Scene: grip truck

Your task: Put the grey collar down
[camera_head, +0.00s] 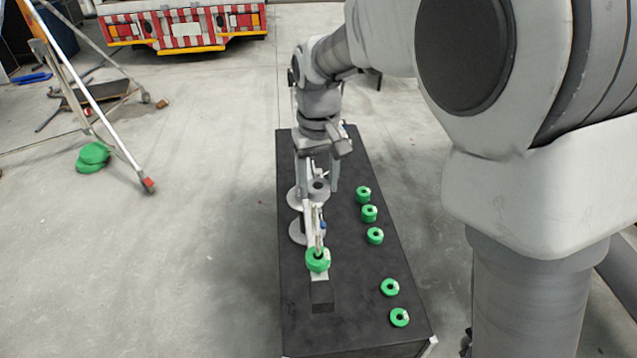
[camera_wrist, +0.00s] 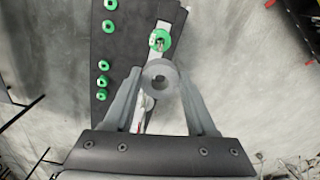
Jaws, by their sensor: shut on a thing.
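The grey collar (camera_wrist: 160,77) is a thick ring with a round hole. In the wrist view it sits between the tips of my gripper (camera_wrist: 159,80), which is shut on it. In the head view my gripper (camera_head: 318,182) points down over the black table, with the collar (camera_head: 319,188) between its fingers. The collar appears held above the table, but its exact height is hard to tell. A pale bar (camera_wrist: 165,24) passes beneath it in the wrist view, with a green ring (camera_wrist: 160,40) around it near its far end; this ring (camera_head: 318,261) also shows in the head view.
Several loose green rings (camera_head: 369,213) lie along the right side of the black table (camera_head: 345,265). Flat grey discs (camera_head: 298,232) lie near its left edge. A stepladder (camera_head: 95,100) stands on the floor at left. A red-and-white truck (camera_head: 185,28) is behind.

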